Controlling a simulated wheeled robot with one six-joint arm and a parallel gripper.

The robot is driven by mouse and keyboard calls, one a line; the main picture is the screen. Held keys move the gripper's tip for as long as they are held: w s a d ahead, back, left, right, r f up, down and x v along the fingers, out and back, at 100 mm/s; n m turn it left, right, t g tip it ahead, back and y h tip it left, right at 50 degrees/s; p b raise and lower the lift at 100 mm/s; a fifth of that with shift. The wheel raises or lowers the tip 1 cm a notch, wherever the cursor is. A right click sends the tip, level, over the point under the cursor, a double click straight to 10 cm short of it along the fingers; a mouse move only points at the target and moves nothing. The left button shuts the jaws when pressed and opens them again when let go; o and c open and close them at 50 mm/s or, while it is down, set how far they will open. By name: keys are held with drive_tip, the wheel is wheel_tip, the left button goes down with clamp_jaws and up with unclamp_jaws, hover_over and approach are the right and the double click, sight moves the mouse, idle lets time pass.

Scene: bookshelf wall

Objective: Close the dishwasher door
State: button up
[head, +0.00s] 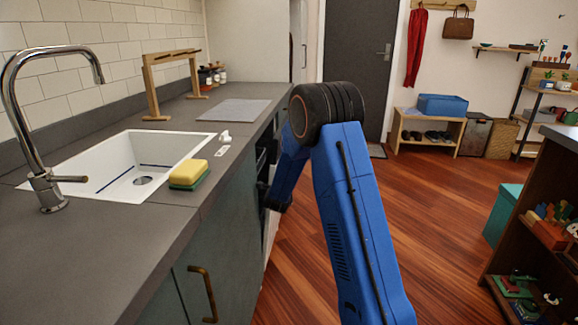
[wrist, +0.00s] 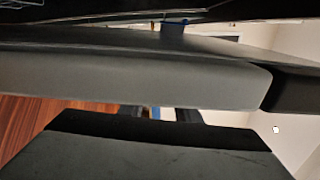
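The dishwasher (head: 262,160) shows as a narrow dark strip in the counter front, just left of my arm in the head view. A pale upright edge (head: 270,228) below it may be its door; the door's angle cannot be told there. In the wrist view a broad grey panel (wrist: 130,82), likely the door, crosses the picture, with a dark space above it. My gripper (wrist: 161,113) is close to the panel's lower edge. Its two dark fingers stand apart with a gap between them, and their tips are hidden by the panel. Contact cannot be told.
The counter (head: 100,262) runs along the left, with a sink (head: 110,190), a yellow-green sponge (head: 188,174) and a grey mat (head: 235,109). A cabinet handle (head: 205,293) sticks out at the front. The wooden floor (head: 440,235) is clear right of my arm, up to a shelf unit (head: 510,255).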

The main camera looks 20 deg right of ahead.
drive_tip(key=v, duration=1.3)
drive_tip(key=shift+s+a, duration=0.2)
drive_tip(key=shift+f, duration=0.1)
